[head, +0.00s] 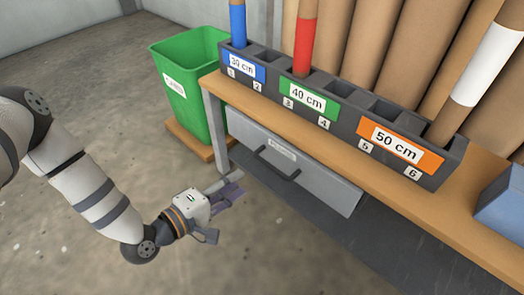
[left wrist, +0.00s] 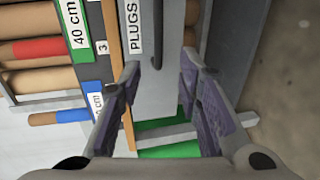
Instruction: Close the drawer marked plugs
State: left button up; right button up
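The drawer marked plugs (head: 318,188) is a grey front below the wooden tabletop, with a dark bar handle (head: 277,166) and a small label (head: 282,149). In the left wrist view the label (left wrist: 134,27) reads PLUGS, with the dark handle (left wrist: 157,35) beside it. I cannot tell exactly how far the drawer stands out. My left gripper (head: 238,192) is in front of the drawer, to the left of and below the handle. Its fingers are apart and empty in the left wrist view (left wrist: 165,95). My right gripper is not in view.
A green bin (head: 203,105) stands left of the bench on a wooden base. The wooden tabletop (head: 238,97) carries a dark rack with 30, 40 and 50 cm signs and several rolls. A blue box (head: 503,203) is at the right. The floor before the bench is clear.

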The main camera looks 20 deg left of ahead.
aim_at(266, 165)
pick_arm(q)
jog(key=b+x, duration=0.1)
jog(key=x, duration=0.2)
jog(key=b+x, duration=0.1)
jog(key=x, duration=0.3)
jog(key=b+x, duration=0.1)
jog(key=x, duration=0.3)
jog(key=shift+d+b, duration=0.3)
jog(key=shift+b, duration=0.05)
jog(key=shift+w, duration=0.25)
jog(key=shift+r, duration=0.1)
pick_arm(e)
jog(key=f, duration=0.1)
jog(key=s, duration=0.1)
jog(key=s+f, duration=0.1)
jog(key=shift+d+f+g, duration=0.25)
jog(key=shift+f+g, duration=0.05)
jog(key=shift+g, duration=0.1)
pick_arm(q)
jog(key=shift+c, duration=0.6)
grip_shut()
